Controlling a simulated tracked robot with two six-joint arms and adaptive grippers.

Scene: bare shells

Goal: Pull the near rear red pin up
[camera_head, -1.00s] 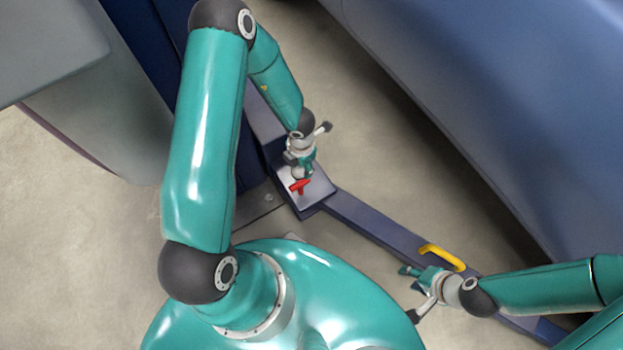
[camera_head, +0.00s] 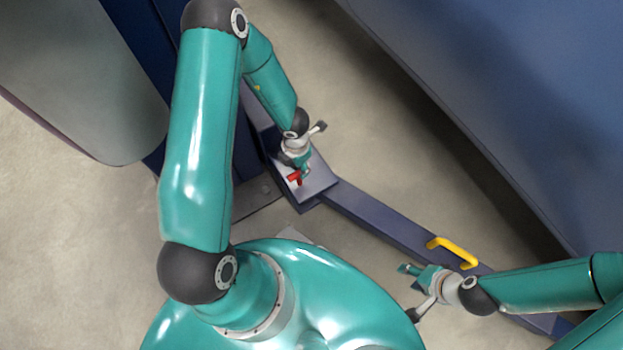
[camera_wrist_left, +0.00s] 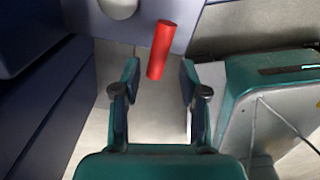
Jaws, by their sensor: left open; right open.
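My left gripper (camera_head: 303,168) is just above and beside the pin. In the left wrist view the red pin (camera_wrist_left: 161,50) shows between and a little beyond the open fingertips of my left gripper (camera_wrist_left: 158,78), apart from both fingers. My right gripper (camera_head: 408,292) is open and empty, close to the bar near the yellow handle.
A blue-grey bar (camera_head: 385,220) runs from the block to the lower right and carries a yellow handle (camera_head: 455,252). A large blue body (camera_head: 500,100) stands at the upper right. Bare floor (camera_head: 375,130) lies between them.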

